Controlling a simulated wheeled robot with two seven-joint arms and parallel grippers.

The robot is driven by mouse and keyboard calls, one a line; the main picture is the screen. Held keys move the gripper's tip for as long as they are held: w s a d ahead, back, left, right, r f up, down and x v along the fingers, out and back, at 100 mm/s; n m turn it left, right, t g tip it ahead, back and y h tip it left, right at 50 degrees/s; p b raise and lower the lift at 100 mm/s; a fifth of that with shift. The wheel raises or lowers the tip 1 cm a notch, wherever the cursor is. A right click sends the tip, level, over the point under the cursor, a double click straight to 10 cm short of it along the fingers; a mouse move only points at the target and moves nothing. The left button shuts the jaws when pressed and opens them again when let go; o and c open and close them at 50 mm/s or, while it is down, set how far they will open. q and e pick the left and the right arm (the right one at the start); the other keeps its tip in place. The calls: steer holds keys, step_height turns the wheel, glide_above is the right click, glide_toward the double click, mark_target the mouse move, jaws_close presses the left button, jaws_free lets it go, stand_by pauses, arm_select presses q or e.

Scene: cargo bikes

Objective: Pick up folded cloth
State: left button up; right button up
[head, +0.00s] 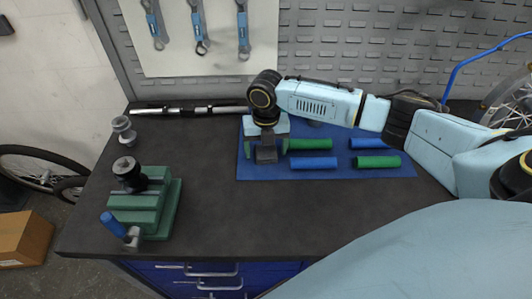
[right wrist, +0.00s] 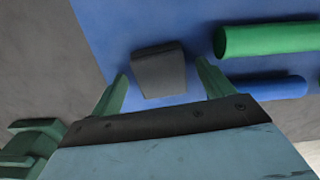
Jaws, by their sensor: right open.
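The folded cloth (head: 266,154) is a small dark grey block at the left part of a blue mat (head: 225,172) in the head view. In the right wrist view the cloth (right wrist: 160,72) lies ahead of and between the two green fingers. My right gripper (head: 264,147) is open, with its fingers apart on either side of the cloth in the head view. The wrist view shows the gripper (right wrist: 162,92) pointing down at the cloth, with no clear contact. The gripper and wrist cover part of the cloth from above. My left gripper is not in view.
Green (head: 310,144) and blue (head: 313,163) cylinders lie right of the cloth, one green cylinder (right wrist: 265,40) close to a finger. A green vise (head: 145,205) stands at the bench's left. A metal rod (head: 185,110) lies along the back. The bench middle front is clear.

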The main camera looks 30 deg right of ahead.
mark_target(266, 150)
steer(key=c, duration=1.1)
steer(key=shift+o, duration=0.2)
step_height(266, 150, up, 10)
steer(key=p, duration=0.1)
steer(key=o, duration=0.4)
steer(key=c, duration=0.3)
